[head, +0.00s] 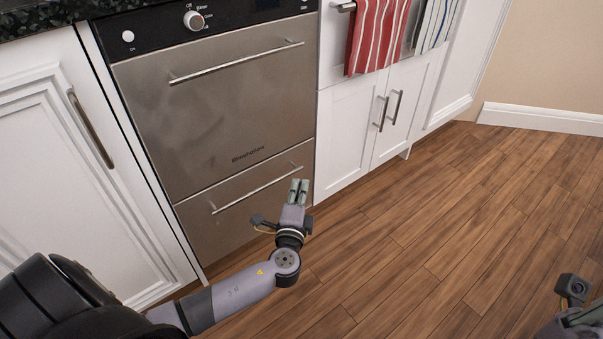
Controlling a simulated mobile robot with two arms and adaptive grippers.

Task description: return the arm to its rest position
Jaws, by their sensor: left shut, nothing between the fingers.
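My left arm (240,291) comes in from the lower left and bends upward at its wrist. My left gripper (299,188) points up in the picture, in front of the lower steel drawer. Its two fingers are together, with nothing between them. In the picture its tips overlap the drawer's right edge near the handle; I cannot tell how far apart they are in depth. My right arm shows only as a small part at the bottom right corner, and its fingers cannot be made out.
A steel dishwasher-like appliance (215,115) with two handles and a knob stands ahead. White cabinets (345,135) flank it, and red and blue striped towels (378,35) hang at the top. Open wood floor (440,235) lies to the right.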

